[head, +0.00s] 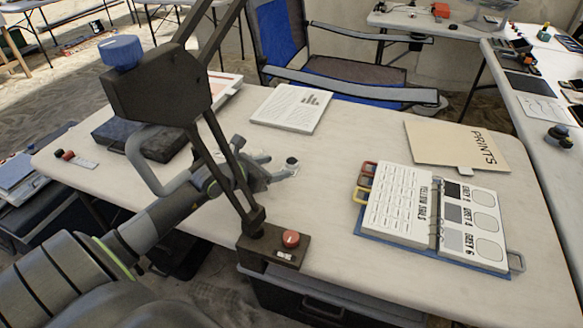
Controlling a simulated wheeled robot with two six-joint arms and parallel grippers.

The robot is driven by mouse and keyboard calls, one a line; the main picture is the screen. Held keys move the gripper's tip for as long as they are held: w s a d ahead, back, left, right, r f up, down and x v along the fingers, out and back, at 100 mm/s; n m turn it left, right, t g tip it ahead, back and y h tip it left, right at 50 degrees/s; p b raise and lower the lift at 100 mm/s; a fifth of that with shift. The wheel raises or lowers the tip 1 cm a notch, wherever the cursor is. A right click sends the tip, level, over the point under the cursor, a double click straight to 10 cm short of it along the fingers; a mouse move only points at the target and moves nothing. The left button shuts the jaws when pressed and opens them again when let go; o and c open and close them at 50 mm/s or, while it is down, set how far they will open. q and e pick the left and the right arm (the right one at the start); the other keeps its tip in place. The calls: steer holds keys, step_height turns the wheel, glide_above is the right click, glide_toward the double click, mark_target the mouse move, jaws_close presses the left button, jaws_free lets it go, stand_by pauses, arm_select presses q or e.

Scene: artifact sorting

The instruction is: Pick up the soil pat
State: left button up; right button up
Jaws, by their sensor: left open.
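My left gripper (279,165) is open above the white table (330,165), with its fingers pointing right. A small round, dark-topped piece (291,161) shows at its fingertips; it is too small to tell whether this is the soil pat or part of the gripper. I cannot make out a soil pat with certainty elsewhere. A dark stand arm (220,165) crosses in front of my left arm and hides part of the wrist. My right gripper is not in view.
The stand's base (262,249) with a red button sits at the table's front edge. An open binder (405,205) and a folder marked PRINTS (440,143) lie to the right. The table's middle is clear.

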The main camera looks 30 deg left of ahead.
mark_target(288, 164)
arm_select(q)
steer(key=b+x, duration=0.1)
steer(key=x, duration=0.4)
steer(key=shift+w, duration=0.35)
steer(key=shift+s+a, duration=0.1)
steer(key=c, duration=1.1)
